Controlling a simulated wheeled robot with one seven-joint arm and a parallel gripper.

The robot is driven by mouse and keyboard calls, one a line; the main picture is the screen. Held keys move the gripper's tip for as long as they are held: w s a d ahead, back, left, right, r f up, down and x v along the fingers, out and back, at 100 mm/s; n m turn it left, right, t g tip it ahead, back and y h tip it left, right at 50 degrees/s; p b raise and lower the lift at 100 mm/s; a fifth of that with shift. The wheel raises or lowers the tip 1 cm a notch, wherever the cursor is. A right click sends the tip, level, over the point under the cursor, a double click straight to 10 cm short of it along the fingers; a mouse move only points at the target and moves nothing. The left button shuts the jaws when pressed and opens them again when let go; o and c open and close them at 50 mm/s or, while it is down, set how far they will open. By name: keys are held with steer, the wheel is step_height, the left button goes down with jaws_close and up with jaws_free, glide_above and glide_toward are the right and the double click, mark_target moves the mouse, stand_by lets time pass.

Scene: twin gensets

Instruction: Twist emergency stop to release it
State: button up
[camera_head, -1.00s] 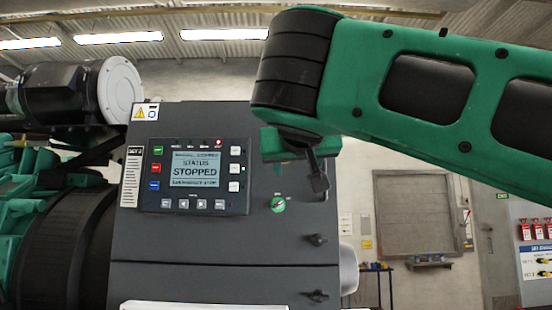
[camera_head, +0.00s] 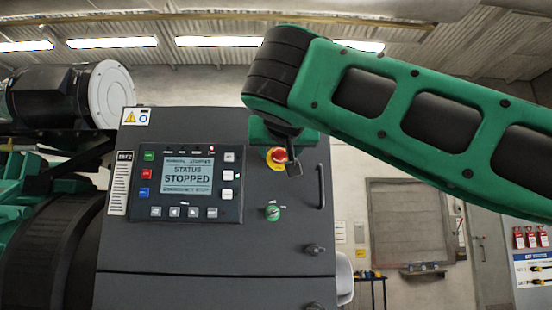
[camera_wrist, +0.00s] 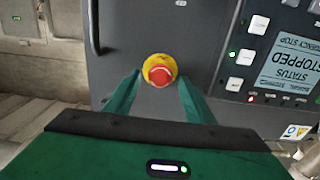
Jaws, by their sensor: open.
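The emergency stop is a red mushroom button on a yellow disc (camera_head: 276,157), on the grey panel right of the display. In the wrist view the button (camera_wrist: 160,72) sits centrally, just beyond the fingertips. My gripper (camera_head: 290,160) shows only partly in the head view, with a dark finger overlapping the button's right side. In the wrist view my gripper (camera_wrist: 158,82) is open, with one green finger on each side of the button. Whether the fingers touch it cannot be told. The display (camera_head: 188,176) reads STATUS STOPPED, with an emergency stop line below.
Buttons surround the display.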

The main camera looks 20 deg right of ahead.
steer(key=shift+w+d, duration=0.15)
steer(key=shift+w, duration=0.3)
steer(key=c, duration=1)
